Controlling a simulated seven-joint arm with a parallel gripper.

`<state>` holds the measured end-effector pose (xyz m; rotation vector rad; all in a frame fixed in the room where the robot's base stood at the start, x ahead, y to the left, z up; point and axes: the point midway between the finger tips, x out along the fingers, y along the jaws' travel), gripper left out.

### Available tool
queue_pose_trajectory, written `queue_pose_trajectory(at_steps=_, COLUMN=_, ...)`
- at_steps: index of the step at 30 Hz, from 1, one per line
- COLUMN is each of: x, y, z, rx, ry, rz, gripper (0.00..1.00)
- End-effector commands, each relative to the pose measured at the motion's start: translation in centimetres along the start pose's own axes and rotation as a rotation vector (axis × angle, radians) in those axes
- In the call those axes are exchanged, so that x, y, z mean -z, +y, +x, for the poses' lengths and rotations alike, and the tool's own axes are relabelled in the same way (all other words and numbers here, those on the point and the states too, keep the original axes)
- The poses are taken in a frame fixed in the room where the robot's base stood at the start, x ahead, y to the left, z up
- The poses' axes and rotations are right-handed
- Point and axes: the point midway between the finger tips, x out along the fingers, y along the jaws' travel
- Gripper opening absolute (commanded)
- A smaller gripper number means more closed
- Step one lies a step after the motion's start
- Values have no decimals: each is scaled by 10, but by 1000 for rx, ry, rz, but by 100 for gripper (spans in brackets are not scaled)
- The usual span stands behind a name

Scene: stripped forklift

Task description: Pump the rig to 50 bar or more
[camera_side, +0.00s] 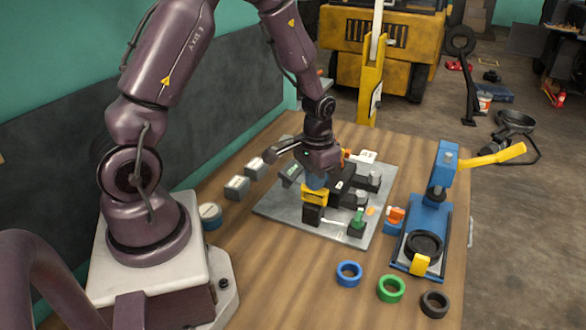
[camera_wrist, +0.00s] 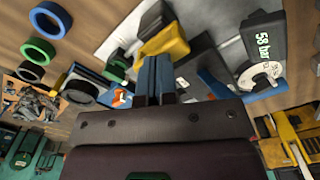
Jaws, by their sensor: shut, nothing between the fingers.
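The rig is a grey plate (camera_side: 275,207) with several dark blocks on the wooden bench. A yellow-topped black part (camera_side: 314,196) stands on it; it also shows in the wrist view (camera_wrist: 165,42). A dark readout box in the wrist view shows "58 bar" (camera_wrist: 270,44), with a white round dial (camera_wrist: 260,76) beside it. My gripper (camera_side: 317,184), with blue fingers, is shut and empty, directly over or against the yellow part. In the wrist view its fingertips (camera_wrist: 156,62) lie just by the yellow part; I cannot tell whether they touch.
A blue press with a yellow lever (camera_side: 432,205) stands right of the plate. Blue (camera_side: 349,273), green (camera_side: 391,289) and black (camera_side: 434,304) rings lie at the front. A green-topped block (camera_side: 357,221) is on the plate's near edge. Small grey blocks (camera_side: 237,187) stand left of the plate.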

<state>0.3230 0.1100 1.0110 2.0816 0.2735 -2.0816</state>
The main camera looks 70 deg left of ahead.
Motion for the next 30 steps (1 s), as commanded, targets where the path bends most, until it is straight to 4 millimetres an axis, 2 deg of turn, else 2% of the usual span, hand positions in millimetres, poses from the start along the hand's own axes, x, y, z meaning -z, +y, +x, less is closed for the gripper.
queue_pose_trajectory(at_steps=21, x=0, y=0, z=-56, rx=0, ry=2, rz=0, gripper=0)
queue_pose_trajectory(at_steps=30, x=0, y=0, z=-58, rx=0, ry=0, rz=0, gripper=0)
